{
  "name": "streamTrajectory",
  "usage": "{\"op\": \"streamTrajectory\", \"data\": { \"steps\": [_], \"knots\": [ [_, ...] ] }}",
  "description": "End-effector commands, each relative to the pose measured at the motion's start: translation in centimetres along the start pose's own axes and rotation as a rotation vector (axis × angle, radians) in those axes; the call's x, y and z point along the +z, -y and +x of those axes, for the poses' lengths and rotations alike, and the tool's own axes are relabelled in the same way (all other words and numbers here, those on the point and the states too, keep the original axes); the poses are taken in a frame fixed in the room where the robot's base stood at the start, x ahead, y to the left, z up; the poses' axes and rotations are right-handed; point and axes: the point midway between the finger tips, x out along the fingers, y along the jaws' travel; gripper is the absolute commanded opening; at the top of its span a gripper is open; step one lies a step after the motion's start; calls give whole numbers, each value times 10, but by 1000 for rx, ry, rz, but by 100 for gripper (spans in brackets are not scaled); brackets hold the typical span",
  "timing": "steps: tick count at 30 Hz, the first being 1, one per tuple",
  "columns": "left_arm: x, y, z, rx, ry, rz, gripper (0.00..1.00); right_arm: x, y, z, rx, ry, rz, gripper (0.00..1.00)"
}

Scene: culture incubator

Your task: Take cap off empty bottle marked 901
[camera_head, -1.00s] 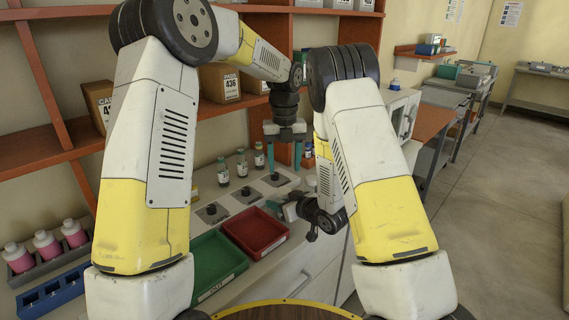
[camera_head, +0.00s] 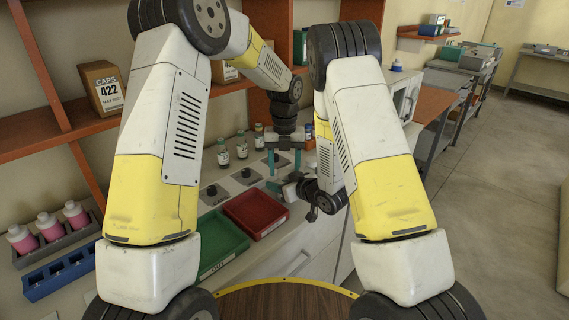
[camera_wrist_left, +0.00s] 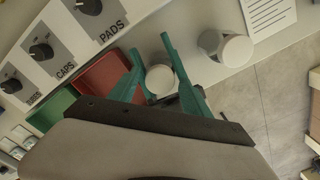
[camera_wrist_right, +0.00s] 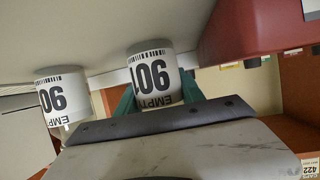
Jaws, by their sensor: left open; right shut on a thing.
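In the right wrist view, a white bottle (camera_wrist_right: 152,75) with an upside-down label reading 901 and EMPTY stands between the fingers of my right gripper (camera_wrist_right: 155,97), which is shut on it. My left gripper (camera_wrist_left: 150,70) is open, pointing down, with its teal fingers on either side of a round white top (camera_wrist_left: 160,81), seen from above. I cannot tell whether the fingers touch it. In the head view, my left gripper (camera_head: 284,164) is above my right gripper (camera_head: 291,190); the bottle is mostly hidden there.
A second white EMPTY bottle (camera_wrist_right: 62,97) stands beside the held one; its number is partly hidden. A red tray (camera_head: 282,225) and a green tray (camera_head: 232,262) lie on the counter. Several small bottles (camera_head: 242,146) stand behind knobs. Pink bottles (camera_head: 48,227) are at left.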

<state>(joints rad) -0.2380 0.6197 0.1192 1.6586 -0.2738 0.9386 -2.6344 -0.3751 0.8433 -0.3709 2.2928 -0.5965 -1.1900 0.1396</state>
Motion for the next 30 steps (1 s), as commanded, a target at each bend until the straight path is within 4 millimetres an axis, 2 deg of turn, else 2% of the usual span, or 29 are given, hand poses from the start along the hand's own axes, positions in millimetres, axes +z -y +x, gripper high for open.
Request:
{"op": "streamTrajectory", "data": {
  "steps": [4, 12, 26, 30],
  "knots": [
    [0, 0, 0, 0, 0, 0, 54, 0, 0, 0, 0, 0, 0, 0],
    [0, 0, 0, 0, 0, 0, 1, 0, 0, 0, 0, 0, 0, 0],
    [0, 0, 0, 0, 0, -10, 0, 0, 0, 0, 0, 0, 0, 0],
    [0, 0, -1, 0, 0, -149, 0, 0, 0, 0, 0, 0, 0, 0]
  ]
}}
